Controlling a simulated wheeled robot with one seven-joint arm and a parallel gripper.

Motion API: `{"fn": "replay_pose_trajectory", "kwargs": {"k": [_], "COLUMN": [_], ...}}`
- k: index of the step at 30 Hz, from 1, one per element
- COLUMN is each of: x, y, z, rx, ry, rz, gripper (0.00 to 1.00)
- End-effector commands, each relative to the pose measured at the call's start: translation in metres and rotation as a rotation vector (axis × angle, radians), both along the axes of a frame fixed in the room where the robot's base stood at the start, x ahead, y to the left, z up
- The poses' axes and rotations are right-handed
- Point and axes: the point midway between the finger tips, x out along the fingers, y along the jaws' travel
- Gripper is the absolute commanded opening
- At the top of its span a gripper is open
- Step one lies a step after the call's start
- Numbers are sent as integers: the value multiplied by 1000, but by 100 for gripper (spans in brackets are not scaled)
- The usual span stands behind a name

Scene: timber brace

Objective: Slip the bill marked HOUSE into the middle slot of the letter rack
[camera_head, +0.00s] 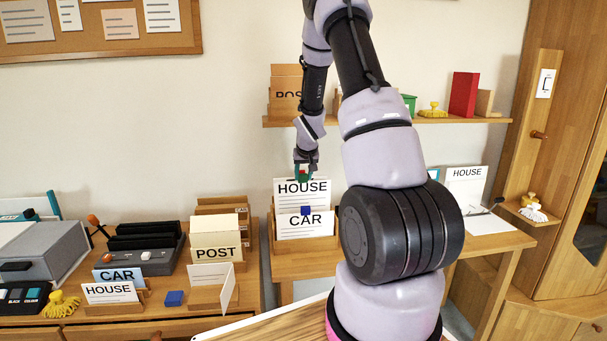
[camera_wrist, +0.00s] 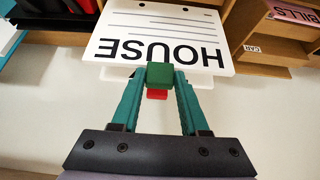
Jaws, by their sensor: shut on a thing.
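The bill marked HOUSE (camera_head: 302,188) is a white sheet with black print, upright in the head view; it shows upside down in the wrist view (camera_wrist: 160,40). My gripper (camera_head: 303,172) is above it, its teal fingers (camera_wrist: 158,80) shut on a green block at the bill's top edge, with red beside it. The wooden letter rack (camera_head: 300,268) stands below. A CAR card (camera_head: 304,232) with a blue block is in its front. The HOUSE bill is behind that card, its lower edge hidden, so I cannot tell which slot it lines up with or how deep it is.
Another HOUSE card (camera_head: 112,292) stands in a holder on the left cabinet, near CAR and POST (camera_head: 216,249) cards. A HOUSE sheet (camera_head: 466,178) stands at the right. A shelf (camera_head: 450,121) runs above. My arm hides the rack's right side.

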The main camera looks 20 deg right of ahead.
Motion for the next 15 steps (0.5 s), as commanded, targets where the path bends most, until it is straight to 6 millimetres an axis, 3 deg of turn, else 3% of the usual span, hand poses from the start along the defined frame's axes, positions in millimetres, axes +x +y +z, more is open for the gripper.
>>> {"fn": "replay_pose_trajectory", "kwargs": {"k": [15], "x": [0], "y": [0], "z": [-21], "rx": [-1], "ry": [0], "rz": [-1], "gripper": [0]}}
